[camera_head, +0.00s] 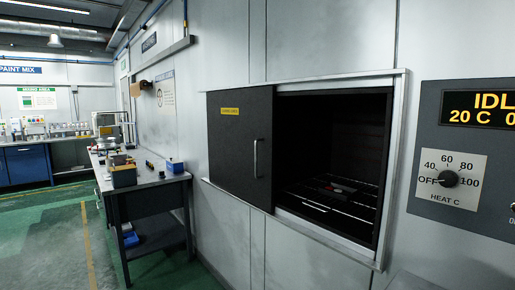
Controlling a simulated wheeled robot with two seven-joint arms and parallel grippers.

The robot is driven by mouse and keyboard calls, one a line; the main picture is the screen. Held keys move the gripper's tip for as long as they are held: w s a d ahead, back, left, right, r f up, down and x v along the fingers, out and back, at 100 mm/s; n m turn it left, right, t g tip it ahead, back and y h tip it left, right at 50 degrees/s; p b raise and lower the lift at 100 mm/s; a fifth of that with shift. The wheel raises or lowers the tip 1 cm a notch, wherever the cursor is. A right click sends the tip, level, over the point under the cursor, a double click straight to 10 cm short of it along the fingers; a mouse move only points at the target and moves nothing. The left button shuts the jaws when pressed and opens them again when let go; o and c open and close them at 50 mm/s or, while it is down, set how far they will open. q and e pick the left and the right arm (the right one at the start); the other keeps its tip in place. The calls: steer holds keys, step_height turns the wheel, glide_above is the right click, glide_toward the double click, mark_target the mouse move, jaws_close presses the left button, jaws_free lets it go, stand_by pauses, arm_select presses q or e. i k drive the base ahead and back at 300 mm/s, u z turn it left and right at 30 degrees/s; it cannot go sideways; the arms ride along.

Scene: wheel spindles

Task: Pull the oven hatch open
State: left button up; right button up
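The oven hatch (238,150) is a dark sliding panel with a yellow label and a vertical metal handle (256,158) near its right edge. It stands at the left of the oven opening (333,150), which is uncovered to the right of the panel. Neither of my grippers is in the head view.
A control panel (470,150) at the right reads IDLE, partly cut off, and 20 C, with a heat knob (448,179) at OFF. A workbench (150,178) with tools stands along the wall at left. Green floor (50,240) is clear at lower left.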

mark_target(240, 122)
steer(key=u, duration=0.05)
steer(key=i, duration=1.35)
steer(key=z, duration=1.3)
